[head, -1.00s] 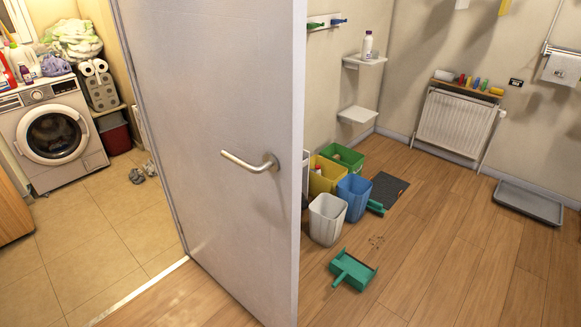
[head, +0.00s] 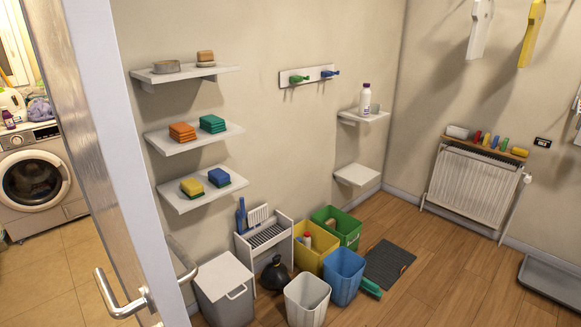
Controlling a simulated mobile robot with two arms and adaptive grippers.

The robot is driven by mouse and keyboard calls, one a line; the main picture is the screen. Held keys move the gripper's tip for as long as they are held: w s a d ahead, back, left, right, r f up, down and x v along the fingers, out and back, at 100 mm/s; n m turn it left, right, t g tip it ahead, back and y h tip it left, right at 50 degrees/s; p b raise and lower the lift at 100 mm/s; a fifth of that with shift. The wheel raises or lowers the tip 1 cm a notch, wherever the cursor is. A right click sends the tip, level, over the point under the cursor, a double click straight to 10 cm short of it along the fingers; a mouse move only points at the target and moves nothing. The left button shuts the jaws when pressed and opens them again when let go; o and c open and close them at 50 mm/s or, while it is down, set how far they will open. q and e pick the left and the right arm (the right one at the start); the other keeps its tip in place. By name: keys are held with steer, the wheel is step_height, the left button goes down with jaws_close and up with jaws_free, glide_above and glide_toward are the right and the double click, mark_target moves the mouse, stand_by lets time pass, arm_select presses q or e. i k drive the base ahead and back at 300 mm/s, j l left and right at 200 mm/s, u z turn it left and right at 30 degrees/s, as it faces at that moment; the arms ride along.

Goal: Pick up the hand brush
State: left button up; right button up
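No hand brush is clearly identifiable. A green piece (head: 370,287) lies on the floor against the right side of the blue bin (head: 345,275); it is partly hidden, and I cannot tell whether it is the brush. A slatted white rack (head: 265,238) by the wall holds a blue upright item (head: 241,216) and a white, bristle-like item (head: 258,216), also too small to tell. Neither of my grippers is in view.
An open door (head: 110,130) with a handle (head: 122,300) stands at the left. A lidded grey box (head: 224,292), white bin (head: 307,300), yellow bin (head: 314,255) and green crate (head: 337,228) crowd the wall.

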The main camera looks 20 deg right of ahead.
mark_target(372, 288)
steer(key=i+l, duration=0.1)
steer(key=l, duration=0.3)
steer(key=i+l, duration=0.1)
steer(key=l, duration=0.35)
steer(key=i+l, duration=0.15)
steer(key=l, duration=0.25)
steer(key=i+l, duration=0.1)
steer(key=l, duration=0.35)
steer(key=i+l, duration=0.1)
steer(key=l, duration=0.3)
steer(key=i+l, duration=0.1)
steer(key=l, duration=0.3)
